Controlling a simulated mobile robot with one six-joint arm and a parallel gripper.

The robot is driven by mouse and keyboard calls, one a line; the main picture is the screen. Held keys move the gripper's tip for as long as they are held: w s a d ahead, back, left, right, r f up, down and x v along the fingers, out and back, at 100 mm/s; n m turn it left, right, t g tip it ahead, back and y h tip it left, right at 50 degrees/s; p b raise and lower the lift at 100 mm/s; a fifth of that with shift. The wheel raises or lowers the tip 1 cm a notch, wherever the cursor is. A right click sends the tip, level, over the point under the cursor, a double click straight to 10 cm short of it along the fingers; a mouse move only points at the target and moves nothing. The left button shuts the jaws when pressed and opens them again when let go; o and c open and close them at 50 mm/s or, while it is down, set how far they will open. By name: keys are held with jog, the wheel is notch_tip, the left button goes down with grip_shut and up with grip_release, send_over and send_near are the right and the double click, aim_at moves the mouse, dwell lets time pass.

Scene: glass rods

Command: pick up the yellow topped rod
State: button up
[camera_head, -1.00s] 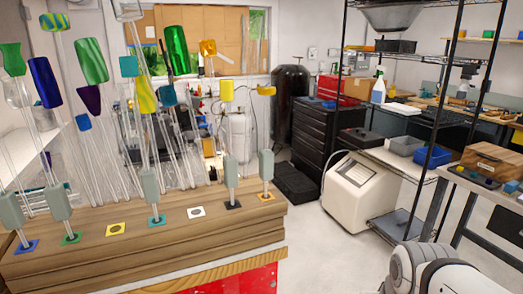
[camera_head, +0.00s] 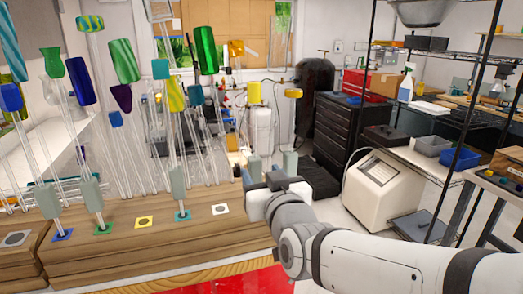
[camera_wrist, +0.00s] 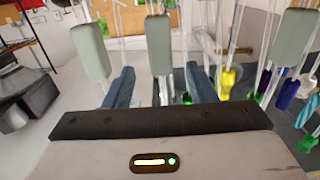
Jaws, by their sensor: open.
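A rod with a short yellow top (camera_head: 253,93) stands toward the right end of the row in the head view. Its grey-green block (camera_head: 254,165) is partly hidden by my gripper (camera_head: 263,174). My gripper is open, in front of the right end of the wooden stand (camera_head: 150,255).
A rod with a yellow-orange top (camera_head: 292,93) stands just to the right. A rod with a teal top (camera_head: 160,69) stands to the left, with an empty white marker (camera_head: 220,209) between. Several other coloured glass rods crowd the left. A white machine (camera_head: 385,192) is at right.

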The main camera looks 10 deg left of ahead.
aim_at(256, 164)
jog(key=shift+r+p+x, duration=0.2)
jog(key=shift+p+x, duration=1.05)
jog(key=shift+x, duration=2.5)
jog(key=shift+c, duration=0.2)
jog(key=c, duration=1.1)
